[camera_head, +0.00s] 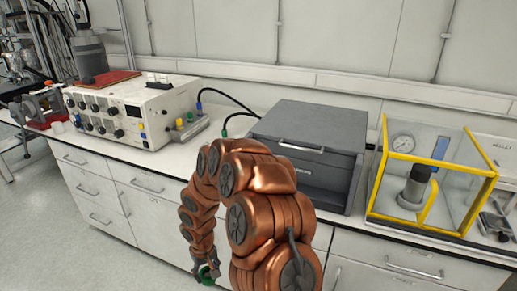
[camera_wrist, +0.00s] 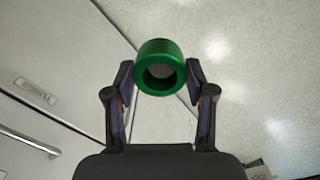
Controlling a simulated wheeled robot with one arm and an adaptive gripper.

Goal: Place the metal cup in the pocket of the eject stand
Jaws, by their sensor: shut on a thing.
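My gripper (camera_wrist: 160,78) is shut on a green cup-shaped piece (camera_wrist: 158,47), round with a hollow, greyish middle, held between both fingertips. I cannot tell from its green surface whether this is the metal cup. I cannot make out an eject stand with a pocket for certain in either view.
A white control box (camera_head: 130,107) with knobs stands on the bench at left. A grey drawer cabinet (camera_head: 312,150) is behind my arm. A yellow-framed clear enclosure (camera_head: 448,225) at right holds a gauge and a dark-topped cylinder (camera_head: 414,187).

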